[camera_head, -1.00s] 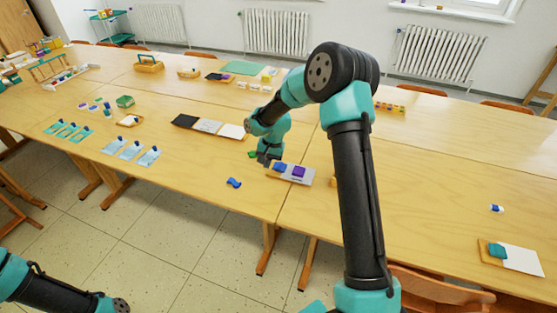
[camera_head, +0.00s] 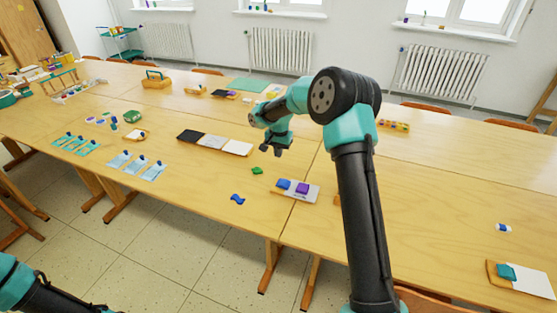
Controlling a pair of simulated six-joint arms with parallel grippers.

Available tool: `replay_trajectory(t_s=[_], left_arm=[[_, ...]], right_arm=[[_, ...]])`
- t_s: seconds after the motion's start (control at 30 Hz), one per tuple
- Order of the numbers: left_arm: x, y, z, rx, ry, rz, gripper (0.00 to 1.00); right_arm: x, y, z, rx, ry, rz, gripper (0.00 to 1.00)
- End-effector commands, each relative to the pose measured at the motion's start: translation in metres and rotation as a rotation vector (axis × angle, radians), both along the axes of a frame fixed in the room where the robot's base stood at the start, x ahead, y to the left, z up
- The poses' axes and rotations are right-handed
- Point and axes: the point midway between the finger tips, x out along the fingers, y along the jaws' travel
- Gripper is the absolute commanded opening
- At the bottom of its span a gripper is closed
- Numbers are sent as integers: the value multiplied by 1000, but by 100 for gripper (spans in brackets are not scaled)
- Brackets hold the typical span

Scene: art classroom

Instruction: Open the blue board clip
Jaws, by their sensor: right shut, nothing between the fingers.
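A light grey board (camera_head: 311,197) lies near the front edge of the table. A blue block-like piece (camera_head: 284,184), which may be the blue board clip, and a purple piece (camera_head: 302,188) sit on it side by side. They are too small to tell whether either is open. My right gripper (camera_head: 277,151) is shut and empty, in the air behind and slightly left of the board, apart from it. Part of my left arm shows at the bottom left, but its gripper does not.
A blue wavy piece (camera_head: 237,199) and a green piece (camera_head: 257,170) lie left of the board. Black, grey and white sheets (camera_head: 213,142) lie farther left. A teal piece (camera_head: 506,272) rests on another board at the far right. The table between is mostly clear.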

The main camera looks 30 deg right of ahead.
Motion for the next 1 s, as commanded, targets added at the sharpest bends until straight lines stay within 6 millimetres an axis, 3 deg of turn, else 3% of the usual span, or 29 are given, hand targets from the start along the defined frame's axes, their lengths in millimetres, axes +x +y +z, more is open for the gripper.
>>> replay_trajectory(t_s=[0.7, 1.0], left_arm=[[0, 0, 0, 0, 0, 0, 43], [0, 0, 0, 0, 0, 0, 43]], right_arm=[[1, 1, -113, 1, 1, 1, 0], [2, 1, -129, 0, -3, 0, 0]])
